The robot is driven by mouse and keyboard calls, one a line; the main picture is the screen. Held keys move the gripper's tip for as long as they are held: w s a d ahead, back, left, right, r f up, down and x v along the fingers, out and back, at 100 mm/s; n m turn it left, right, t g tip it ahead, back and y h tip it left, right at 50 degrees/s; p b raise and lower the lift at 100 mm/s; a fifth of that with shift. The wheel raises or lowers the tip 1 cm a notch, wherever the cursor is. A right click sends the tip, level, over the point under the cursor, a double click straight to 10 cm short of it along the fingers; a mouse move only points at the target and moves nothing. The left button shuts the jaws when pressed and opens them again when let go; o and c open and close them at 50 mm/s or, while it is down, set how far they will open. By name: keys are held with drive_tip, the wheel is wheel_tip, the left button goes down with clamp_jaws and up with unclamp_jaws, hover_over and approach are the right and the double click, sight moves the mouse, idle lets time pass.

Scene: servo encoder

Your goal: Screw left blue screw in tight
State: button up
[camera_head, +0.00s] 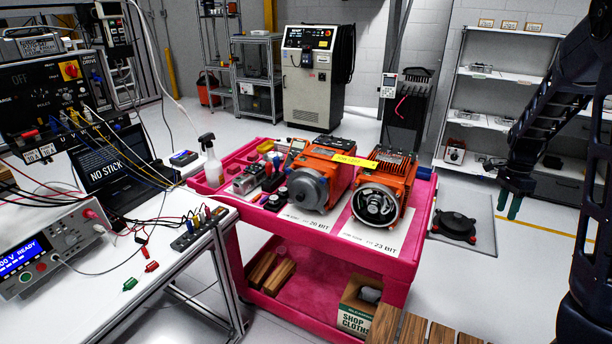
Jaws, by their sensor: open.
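I cannot make out a blue screw for certain. Small blue parts show among the items at the left of the pink cart (372,262), too small to identify. An orange servo motor (327,160) with a round grey end cover (307,189) sits on the cart over a "20 BIT" sheet. A second orange motor (396,174), with an open round end showing inner parts (375,205), sits to its right over a "23 BIT" sheet. My gripper (509,203) hangs at the right, pointing down, open and empty, clear of the cart.
A bench at the left carries a power supply (58,245), a laptop (107,165), loose cables and a terminal block (199,232). A spray bottle (210,160) stands on the cart's left end. A black round device (454,226) lies on a grey mat beyond the cart's right side.

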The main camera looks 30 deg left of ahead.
drive_tip(key=s+d+r+n+t, duration=0.35)
drive_tip(key=s+r+n, duration=0.45)
drive_tip(key=s, duration=0.4)
drive_tip(key=s+d+r+n+t, duration=0.3)
drive_tip(key=s+d+r+n, duration=0.2)
drive_tip(key=s+r, duration=0.55)
drive_tip(key=w+a+f+n+g, duration=0.25)
drive_tip(key=w+a+n, duration=0.65)
drive_tip(key=w+a, duration=0.5)
drive_tip(key=a+f+n+t+h, duration=0.1)
drive_tip(key=a+f+n, duration=0.3)
drive_tip(key=a, duration=0.7)
drive_tip(key=w+a+f+n+t+h, duration=0.1)
drive_tip(key=a+f+n, duration=0.3)
drive_tip(key=a, duration=0.7)
drive_tip(key=w+a+f+n+h, duration=0.1)
drive_tip(key=a+f+n, duration=0.2)
drive_tip(key=a, duration=0.9)
wheel_tip(320, 180, down, 3)
drive_tip(key=shift+w+a+r+n+t, duration=0.1)
drive_tip(key=shift+w+r+n+t, duration=0.05)
drive_tip(key=shift+n+t, duration=0.25)
drive_tip(key=n+t+y, duration=0.4)
drive_tip(key=n+t, duration=0.9)
drive_tip(key=n, duration=0.4)
approach(287, 172)
drive_tip(key=w, duration=0.8)
drive_tip(key=shift+w+a+f, duration=0.1)
drive_tip(key=shift+a+f, duration=0.05)
drive_tip(key=shift+f, duration=0.05)
